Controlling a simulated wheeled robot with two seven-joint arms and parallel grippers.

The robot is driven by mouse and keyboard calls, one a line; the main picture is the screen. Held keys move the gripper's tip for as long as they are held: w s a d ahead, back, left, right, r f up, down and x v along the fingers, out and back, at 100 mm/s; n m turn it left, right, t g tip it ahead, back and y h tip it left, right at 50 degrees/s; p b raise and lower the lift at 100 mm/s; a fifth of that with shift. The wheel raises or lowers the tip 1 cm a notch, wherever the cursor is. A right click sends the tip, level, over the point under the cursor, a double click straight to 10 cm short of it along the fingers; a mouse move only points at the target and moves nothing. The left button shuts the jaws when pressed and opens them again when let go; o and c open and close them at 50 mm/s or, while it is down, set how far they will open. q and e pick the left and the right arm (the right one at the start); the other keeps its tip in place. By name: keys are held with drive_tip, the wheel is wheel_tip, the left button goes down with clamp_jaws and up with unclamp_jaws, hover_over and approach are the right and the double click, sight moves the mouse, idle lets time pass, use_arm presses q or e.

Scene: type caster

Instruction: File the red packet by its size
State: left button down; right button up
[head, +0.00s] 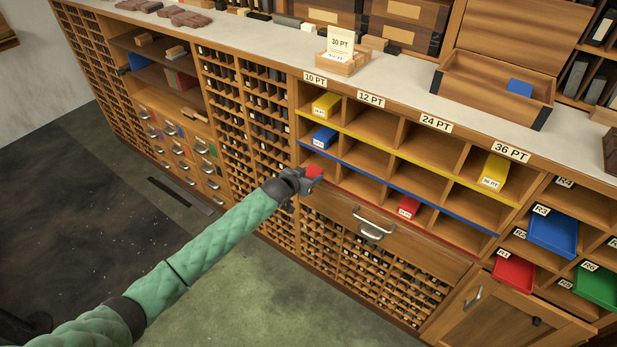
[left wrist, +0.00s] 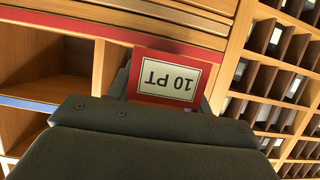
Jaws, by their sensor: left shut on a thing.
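My left gripper (head: 308,176) is shut on a red packet (head: 314,171). In the left wrist view, the packet (left wrist: 168,75) shows a "10 PT" label upside down above the dark gripper (left wrist: 155,110). They are at the mouth of the bottom, red-edged row, under the 10 PT column sign (head: 315,78); I cannot tell how far the packet is inside. Signs for 12, 24 and 36 PT follow to the right. Another red packet (head: 408,207) lies in the bottom row, apparently the 24 PT column. My right gripper is not in view.
A yellow packet (head: 326,104) and a blue packet (head: 323,137) lie in the 10 PT column above. Another yellow packet (head: 492,173) is in the top row under 36 PT. A drawer handle (head: 372,228) sticks out below. Coloured trays, including a blue one (head: 553,232), stand right.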

sight(313, 171)
use_arm(q)
drive_tip(key=shift+w+d+r+b, duration=0.1)
drive_tip(key=shift+w+d+b, duration=0.75)
drive_tip(key=shift+w, duration=0.45)
drive_tip(key=shift+w+d+f+b, duration=0.1)
drive_tip(key=shift+w+d+b, duration=0.5)
drive_tip(key=shift+w+d, duration=0.55)
drive_tip(key=shift+w+d+r+b, duration=0.1)
drive_tip(key=shift+w+d+b, duration=0.65)
drive_tip(key=shift+w, duration=0.65)
idle(1.2)
drive_tip(key=c, duration=0.6)
unclamp_jaws()
drive_tip(key=shift+o, duration=0.2)
drive_tip(key=shift+s, duration=0.1)
drive_tip(key=shift+s+a, duration=0.2)
drive_tip(key=shift+b+v, duration=1)
drive_tip(key=shift+v, duration=2.55)
